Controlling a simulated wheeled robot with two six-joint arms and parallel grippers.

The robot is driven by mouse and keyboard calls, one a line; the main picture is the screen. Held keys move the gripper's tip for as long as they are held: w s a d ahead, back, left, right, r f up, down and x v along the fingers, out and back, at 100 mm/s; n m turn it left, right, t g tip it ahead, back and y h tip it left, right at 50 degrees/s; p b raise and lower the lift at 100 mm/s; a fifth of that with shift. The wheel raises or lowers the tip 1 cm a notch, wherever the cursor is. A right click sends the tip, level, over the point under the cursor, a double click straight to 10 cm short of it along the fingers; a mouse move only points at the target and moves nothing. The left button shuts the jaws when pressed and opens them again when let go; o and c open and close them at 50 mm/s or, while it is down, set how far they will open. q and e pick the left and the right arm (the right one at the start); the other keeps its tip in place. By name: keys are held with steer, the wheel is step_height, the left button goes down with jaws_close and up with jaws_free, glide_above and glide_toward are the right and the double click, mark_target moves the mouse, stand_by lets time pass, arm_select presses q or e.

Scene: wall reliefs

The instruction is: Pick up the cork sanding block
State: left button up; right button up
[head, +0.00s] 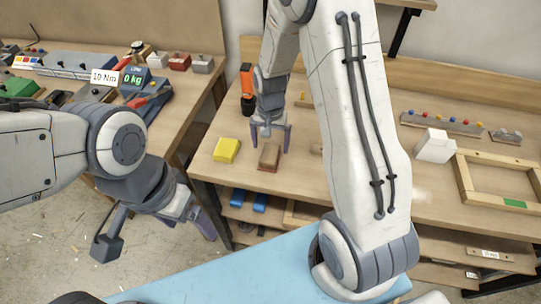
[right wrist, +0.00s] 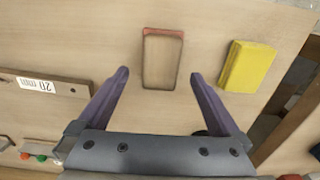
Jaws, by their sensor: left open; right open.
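The cork sanding block (head: 269,157) is a small brown block lying on the wooden workbench, near its front left part. In the right wrist view the block (right wrist: 162,60) shows a tan face with a reddish strip along one short end. My right gripper (head: 270,140) is open above and just behind the block. In the right wrist view the open purple fingers (right wrist: 160,75) stand to either side of the block's near end, with nothing between them touching it. My left gripper (head: 205,222) is open and empty, off to the left in front of the benches.
A yellow block (head: 227,150) lies close to the left of the cork block. An orange and black tool (head: 247,88) stands behind. A wooden frame (head: 500,182) and a white block (head: 435,146) are at the right. A wooden strip labelled 20 mm (right wrist: 45,87) lies nearby.

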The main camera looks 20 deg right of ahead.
mark_target(269, 152)
step_height(269, 152, down, 5)
steer(key=shift+s+a+r+p, duration=0.1)
steer(key=shift+a+r+p, duration=0.1)
steer(key=shift+p, duration=0.2)
steer(key=c, duration=1.5)
steer(key=shift+r, duration=0.6)
steer(key=r, duration=0.1)
steer(key=d+r+b, duration=0.1)
steer(key=r, duration=0.1)
steer(key=shift+s+d+r, duration=0.2)
steer(key=shift+s+r, duration=0.05)
steer(key=shift+r, duration=0.05)
steer(key=s+d+r, duration=0.1)
steer(key=d+r, duration=0.1)
steer(key=d, duration=0.1)
steer(key=s+d+r+b, duration=0.1)
steer(key=s+d+r, duration=0.1)
steer(key=d, duration=0.1)
steer(key=s+d+r, duration=0.2)
steer(key=d, duration=0.1)
steer(key=shift+r+b, duration=0.15)
steer(key=shift+b, duration=0.2)
